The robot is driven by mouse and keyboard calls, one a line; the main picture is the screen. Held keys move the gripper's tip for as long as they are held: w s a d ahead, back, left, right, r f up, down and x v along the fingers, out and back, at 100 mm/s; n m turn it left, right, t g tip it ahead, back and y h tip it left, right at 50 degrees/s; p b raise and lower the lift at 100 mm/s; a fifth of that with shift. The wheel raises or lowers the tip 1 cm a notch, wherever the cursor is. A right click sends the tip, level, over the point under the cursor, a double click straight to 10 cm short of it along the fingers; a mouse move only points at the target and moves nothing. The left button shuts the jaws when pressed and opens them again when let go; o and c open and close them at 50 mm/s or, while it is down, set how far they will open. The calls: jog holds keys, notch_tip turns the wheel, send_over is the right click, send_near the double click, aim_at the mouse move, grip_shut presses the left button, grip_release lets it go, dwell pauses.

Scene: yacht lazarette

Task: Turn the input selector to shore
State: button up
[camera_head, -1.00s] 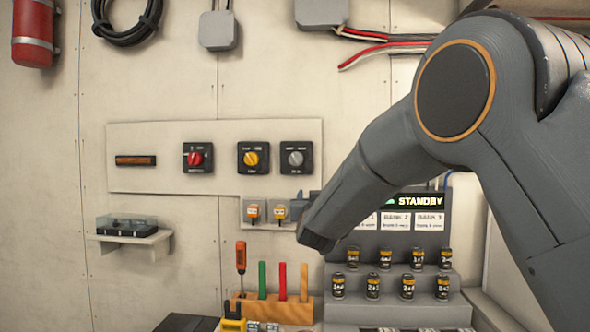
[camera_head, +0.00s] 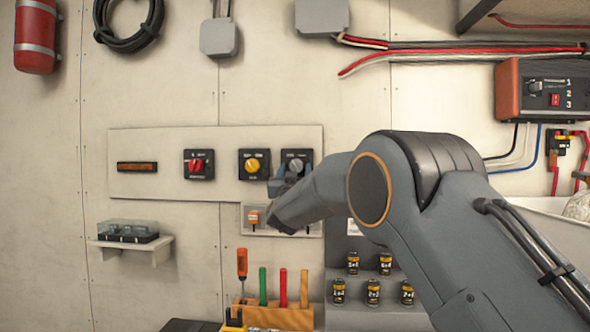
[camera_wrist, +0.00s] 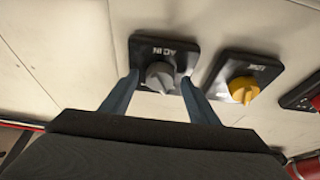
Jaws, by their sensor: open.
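The grey knob (camera_head: 295,166) on a black square plate is the rightmost of three rotary switches on the pale wall panel. In the wrist view the plate of this grey knob (camera_wrist: 160,76) reads "AC IN" upside down. My gripper (camera_head: 285,178) is open at this switch, partly covering its plate in the head view. In the wrist view the blue-grey fingers of my gripper (camera_wrist: 160,80) stand on either side of the knob, with gaps; contact cannot be made out. The knob's exact pointer direction is unclear.
A yellow knob (camera_head: 252,165) sits close beside it, then a red knob (camera_head: 196,164). Below is a small plate with an orange-tagged item (camera_head: 254,216). Lower down are a wooden tool block (camera_head: 270,314) and several small cylinders. Bare wall lies above the panel.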

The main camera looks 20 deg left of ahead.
jog(key=c, duration=1)
jog(key=shift+c, duration=0.2)
jog(key=shift+m, duration=0.3)
jog(key=shift+a+m+h+b, duration=0.2)
jog(key=shift+m+h+b, duration=0.5)
jog(key=shift+m, duration=0.5)
jog(key=m+h, duration=0.1)
jog(key=m, duration=0.1)
jog(key=m+h, duration=0.1)
jog(key=m, duration=0.2)
jog(key=shift+a+h+b, duration=0.15)
jog(key=shift+h+b, duration=0.15)
jog(key=shift+h, duration=0.1)
jog(key=m+h, duration=0.1)
jog(key=m, duration=0.1)
jog(key=m+h, duration=0.1)
jog(key=m, duration=0.1)
jog(key=shift+a+r+m+g+p, duration=0.1)
jog(key=shift+r+m+g+p, duration=0.1)
jog(key=shift+m+g+p, duration=0.2)
jog(key=shift+r+m+g+h+p, duration=0.1)
jog(key=shift+m+g+h+p, duration=0.45)
jog(key=shift+m, duration=1.15)
